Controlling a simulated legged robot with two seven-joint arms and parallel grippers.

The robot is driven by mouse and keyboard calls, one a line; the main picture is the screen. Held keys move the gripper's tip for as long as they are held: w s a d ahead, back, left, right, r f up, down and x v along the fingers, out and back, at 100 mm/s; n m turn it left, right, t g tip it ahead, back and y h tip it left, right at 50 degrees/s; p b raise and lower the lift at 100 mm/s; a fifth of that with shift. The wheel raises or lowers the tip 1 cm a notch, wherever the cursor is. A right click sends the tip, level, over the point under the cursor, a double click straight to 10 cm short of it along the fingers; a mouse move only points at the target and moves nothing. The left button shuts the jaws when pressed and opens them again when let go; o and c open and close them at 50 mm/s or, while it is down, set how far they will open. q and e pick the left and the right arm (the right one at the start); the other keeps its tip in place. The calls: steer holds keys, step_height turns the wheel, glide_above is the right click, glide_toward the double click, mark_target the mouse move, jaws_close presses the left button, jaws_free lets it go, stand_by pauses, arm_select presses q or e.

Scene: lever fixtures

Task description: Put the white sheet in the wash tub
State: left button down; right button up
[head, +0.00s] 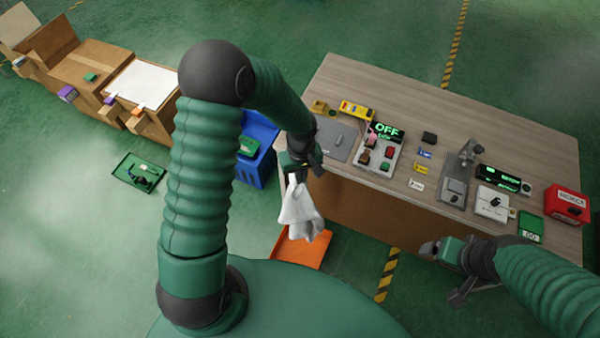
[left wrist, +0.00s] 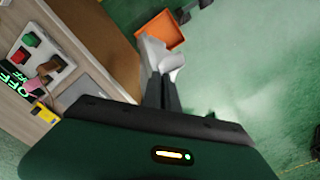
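The white sheet (head: 300,212) hangs in loose folds from my left gripper (head: 297,177), in the air in front of the table's left end. In the left wrist view the sheet (left wrist: 158,54) shows at the tips of my left gripper's closed fingers (left wrist: 161,78). A blue bin (head: 258,150) stands on the floor left of the table, partly hidden behind my left arm. An orange tray (head: 296,252) lies on the floor below the sheet; it also shows in the left wrist view (left wrist: 160,30). I cannot tell which is the wash tub. My right gripper (head: 442,272) is open and empty near the table's front edge.
The wooden table (head: 345,80) carries a button panel (head: 376,150), a lever fixture (head: 455,185) and a red box (head: 567,204). Cardboard boxes (head: 90,70) and a green tray (head: 138,173) are on the left. The floor between is clear.

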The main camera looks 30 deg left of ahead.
arm_select(q)
step_height(320, 180, down, 70)
steer(key=b, duration=4.8)
steer(key=shift+d+r, duration=0.15)
steer(key=shift+d, duration=0.05)
arm_select(e)
steer(key=s+f+x, duration=0.1)
steer(key=s+x, duration=0.2)
steer(key=x, duration=1.3)
steer(key=s+x, duration=0.4)
steer(key=x, duration=1.2)
steer(key=s+f+x, duration=0.1)
steer(key=s+x, duration=0.3)
steer(key=x, duration=1.3)
steer(key=shift+d+f, duration=0.35)
arm_select(q)
steer(key=c, duration=2.1)
jaws_free()
steer(key=o, duration=0.5)
steer(key=shift+o, duration=0.4)
steer(key=o, duration=0.5)
